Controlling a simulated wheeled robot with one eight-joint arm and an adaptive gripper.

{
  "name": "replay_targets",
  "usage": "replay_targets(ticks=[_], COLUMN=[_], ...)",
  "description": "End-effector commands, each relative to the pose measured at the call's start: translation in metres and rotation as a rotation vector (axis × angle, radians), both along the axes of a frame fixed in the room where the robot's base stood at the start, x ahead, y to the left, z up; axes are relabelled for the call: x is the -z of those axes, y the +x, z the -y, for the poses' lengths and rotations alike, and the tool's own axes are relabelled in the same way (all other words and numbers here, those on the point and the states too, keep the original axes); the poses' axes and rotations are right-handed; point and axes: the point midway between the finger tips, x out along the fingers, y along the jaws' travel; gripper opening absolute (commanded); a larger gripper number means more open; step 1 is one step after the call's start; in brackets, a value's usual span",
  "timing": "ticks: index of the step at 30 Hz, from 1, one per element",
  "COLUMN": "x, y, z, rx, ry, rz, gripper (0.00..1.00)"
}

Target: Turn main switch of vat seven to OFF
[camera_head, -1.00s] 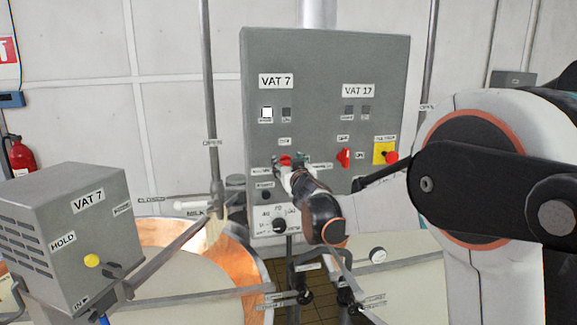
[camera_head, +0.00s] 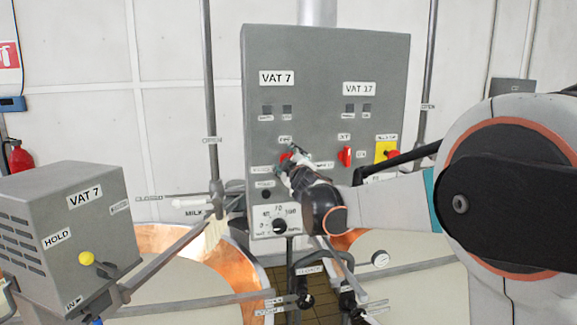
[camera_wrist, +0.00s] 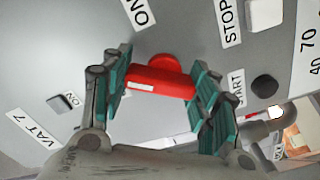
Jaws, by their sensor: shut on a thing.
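A grey control panel (camera_head: 330,60) has its left half labelled VAT 7 (camera_head: 277,77). The red main switch (camera_head: 284,158) sits below that label, partly covered by my gripper (camera_head: 293,160). In the wrist view the teal-padded fingers of my gripper (camera_wrist: 162,88) are shut on the ends of the red switch handle (camera_wrist: 160,82). A white mark shows on the handle's left end, towards the VAT 7 label. An ON label (camera_wrist: 139,10) is beside the switch; no OFF label is readable there. The VAT 7 lamps (camera_head: 277,110) look dark.
Right of it are the VAT 17 red switch (camera_head: 345,156) and a red button on yellow (camera_head: 387,151). A dial (camera_head: 279,225) is below. A grey VAT 7 box (camera_head: 65,225) with a yellow-knobbed lever stands front left. Pipes and copper vats surround the panel's foot.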

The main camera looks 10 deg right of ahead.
Motion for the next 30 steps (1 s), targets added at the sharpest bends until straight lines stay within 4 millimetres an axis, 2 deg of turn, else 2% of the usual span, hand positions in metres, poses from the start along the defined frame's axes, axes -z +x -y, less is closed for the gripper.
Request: replay_targets(ticks=[15,22,30], x=[0.0009,0.001,0.0008], y=[0.0001,0.0,-0.0001], z=[-0.0025,-0.003,-0.0032], rx=[-0.002,-0.002,-0.001], ry=[-0.443,-0.562,-0.622], rz=[0.0,0.0,0.0], gripper=[0.31,0.31,0.31])
